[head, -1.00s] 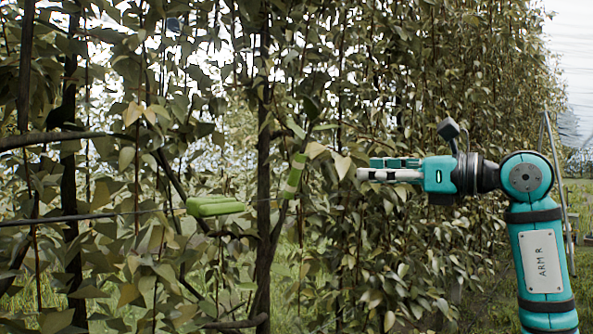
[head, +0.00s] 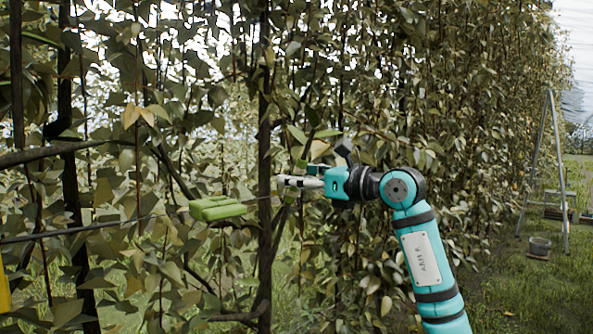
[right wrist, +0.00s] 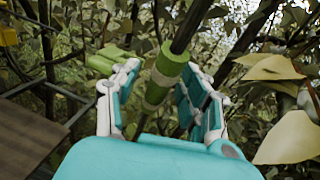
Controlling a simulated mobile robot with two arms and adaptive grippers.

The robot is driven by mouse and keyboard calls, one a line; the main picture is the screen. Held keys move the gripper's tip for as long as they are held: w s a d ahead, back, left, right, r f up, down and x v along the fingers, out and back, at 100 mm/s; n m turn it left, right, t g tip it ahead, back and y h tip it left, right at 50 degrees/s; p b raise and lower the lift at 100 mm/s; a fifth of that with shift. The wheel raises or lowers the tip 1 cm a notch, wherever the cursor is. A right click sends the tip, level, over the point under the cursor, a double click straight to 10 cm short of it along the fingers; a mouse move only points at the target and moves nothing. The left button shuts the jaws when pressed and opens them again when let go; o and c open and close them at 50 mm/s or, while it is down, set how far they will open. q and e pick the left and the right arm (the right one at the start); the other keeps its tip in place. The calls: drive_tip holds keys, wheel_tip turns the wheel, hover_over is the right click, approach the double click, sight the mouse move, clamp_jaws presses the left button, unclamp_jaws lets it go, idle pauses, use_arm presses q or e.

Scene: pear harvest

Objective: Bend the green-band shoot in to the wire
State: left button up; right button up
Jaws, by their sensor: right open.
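The green-band shoot (right wrist: 181,45) rises between the spread fingers of my right gripper (right wrist: 160,75) in the right wrist view. Its green band (right wrist: 172,66) lies between the fingertips, with a paler band below. A gap shows between the band and the right finger; whether the left finger touches it I cannot tell. In the head view my right gripper (head: 290,183) is open at the shoot and mostly covers the band. A green clip (head: 217,208) sits on the thin wire (head: 150,217) to the left; it also shows in the wrist view (right wrist: 104,61). My left gripper is not seen.
A dark upright trunk (head: 264,140) stands just left of my right gripper. Dense leaves surround the shoot. A yellow thing (head: 4,290) shows at the left edge.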

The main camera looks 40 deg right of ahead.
drive_tip(key=shift+w, duration=0.15)
drive_tip(key=shift+c, duration=0.3)
clamp_jaws()
